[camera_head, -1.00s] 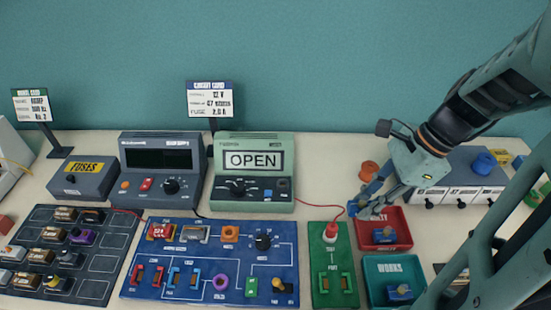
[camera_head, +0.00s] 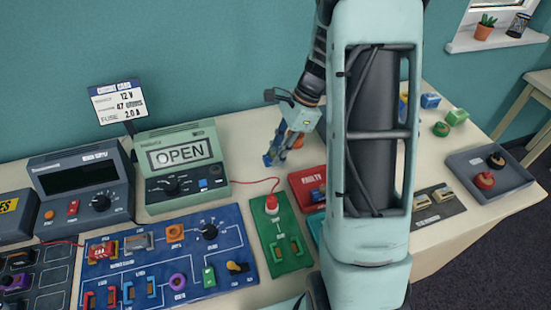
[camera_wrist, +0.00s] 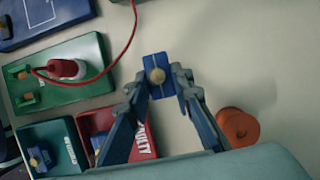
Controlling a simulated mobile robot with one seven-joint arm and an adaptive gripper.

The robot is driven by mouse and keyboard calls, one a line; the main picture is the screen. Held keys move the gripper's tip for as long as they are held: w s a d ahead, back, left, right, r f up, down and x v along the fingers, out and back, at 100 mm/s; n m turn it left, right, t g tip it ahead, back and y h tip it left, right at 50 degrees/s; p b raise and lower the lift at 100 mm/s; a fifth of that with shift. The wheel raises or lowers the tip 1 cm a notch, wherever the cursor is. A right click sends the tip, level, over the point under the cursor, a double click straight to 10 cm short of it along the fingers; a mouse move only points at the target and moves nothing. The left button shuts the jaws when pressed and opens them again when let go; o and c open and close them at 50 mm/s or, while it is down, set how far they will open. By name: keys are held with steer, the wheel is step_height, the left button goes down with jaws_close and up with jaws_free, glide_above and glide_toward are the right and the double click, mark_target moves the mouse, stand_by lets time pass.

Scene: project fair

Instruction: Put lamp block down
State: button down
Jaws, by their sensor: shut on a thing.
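The lamp block (camera_wrist: 159,88) is a small blue block with a beige round bulb on top. My gripper (camera_wrist: 158,80) is shut on it, one finger on each side. In the head view my gripper (camera_head: 272,158) points down behind the green test board (camera_head: 283,240) and left of the red FAULTY tray (camera_head: 302,180). The block is hard to separate from the blue fingers there, and I cannot tell whether it touches the table. In the wrist view the FAULTY tray (camera_wrist: 143,145) holds another blue block (camera_wrist: 97,143), partly behind a finger.
An orange round part (camera_wrist: 237,128) lies right of my gripper. The WORKS tray (camera_wrist: 65,140) sits beside the FAULTY tray and holds a blue block. A red plug with a cable (camera_head: 271,204) stands on the test board. Bare table surrounds the held block. My arm hides much of the right side.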

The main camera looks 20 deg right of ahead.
steer(key=shift+w+f, duration=0.2)
steer(key=shift+f, duration=0.1)
steer(key=shift+w+f, duration=0.15)
steer(key=shift+f, duration=1.65)
steer(key=c, duration=1.7)
jaws_free()
